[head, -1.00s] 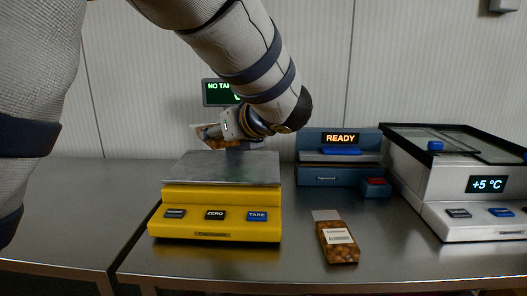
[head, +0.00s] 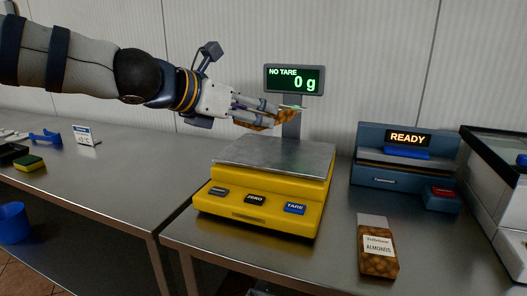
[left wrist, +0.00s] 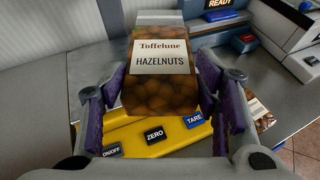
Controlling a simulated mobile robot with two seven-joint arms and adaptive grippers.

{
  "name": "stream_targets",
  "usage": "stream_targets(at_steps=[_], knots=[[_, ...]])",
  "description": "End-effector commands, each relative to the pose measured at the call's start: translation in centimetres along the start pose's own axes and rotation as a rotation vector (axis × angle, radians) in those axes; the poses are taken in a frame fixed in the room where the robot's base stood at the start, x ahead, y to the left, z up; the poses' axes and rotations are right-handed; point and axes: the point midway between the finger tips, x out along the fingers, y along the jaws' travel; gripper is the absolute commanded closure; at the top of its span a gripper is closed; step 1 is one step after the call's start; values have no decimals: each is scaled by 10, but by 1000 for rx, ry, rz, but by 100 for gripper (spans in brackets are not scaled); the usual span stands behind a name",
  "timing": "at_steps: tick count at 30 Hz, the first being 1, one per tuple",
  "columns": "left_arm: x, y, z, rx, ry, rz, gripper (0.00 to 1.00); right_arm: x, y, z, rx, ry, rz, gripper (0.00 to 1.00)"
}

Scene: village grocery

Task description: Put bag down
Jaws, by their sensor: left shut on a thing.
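My left gripper (head: 272,112) is shut on a bag of hazelnuts (head: 254,124) and holds it above the back of the yellow scale (head: 255,210). In the left wrist view the hazelnuts bag (left wrist: 160,85) is upright between the purple finger pads, label facing the camera. The scale's steel plate (head: 275,155) is bare. Its display (head: 294,79) reads "NO TARE" and 0 g. An almonds bag (head: 377,250) lies on the counter right of the scale. My right gripper is not in view.
A blue machine (head: 405,160) reading "READY" stands behind the almonds. A white case (head: 510,225) is at the right edge. The left counter (head: 110,185) has a clear middle, with a yellow-green sponge (head: 29,163) and a small sign (head: 86,135) on it.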

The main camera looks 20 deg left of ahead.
Motion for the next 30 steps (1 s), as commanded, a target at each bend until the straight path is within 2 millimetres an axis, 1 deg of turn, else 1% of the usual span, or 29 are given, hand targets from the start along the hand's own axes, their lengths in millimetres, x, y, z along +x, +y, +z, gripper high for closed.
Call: stream_targets(at_steps=[2,5,6,10,12,15,20,21,22,24,25,27,30], knots=[[6,4,1,5,-1,-8,80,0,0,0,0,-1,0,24],[33,19,-3,5,3,-8,80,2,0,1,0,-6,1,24],[46,26,-5,7,5,-8,80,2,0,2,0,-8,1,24],[85,48,-8,11,4,-7,80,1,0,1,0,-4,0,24],[108,58,-27,-2,11,-13,80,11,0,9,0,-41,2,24],[128,66,-41,-2,12,-13,80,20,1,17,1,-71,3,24],[143,74,-48,2,7,-10,80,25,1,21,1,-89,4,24],[150,78,-54,1,7,-10,80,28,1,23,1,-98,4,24],[154,77,-62,-5,9,-13,80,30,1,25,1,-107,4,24],[158,76,-74,-8,10,-15,80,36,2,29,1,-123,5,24],[159,76,-77,-6,9,-15,80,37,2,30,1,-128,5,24],[159,77,-78,-1,5,-12,80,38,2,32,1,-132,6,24],[157,76,-75,6,0,-9,80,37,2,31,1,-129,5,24]])
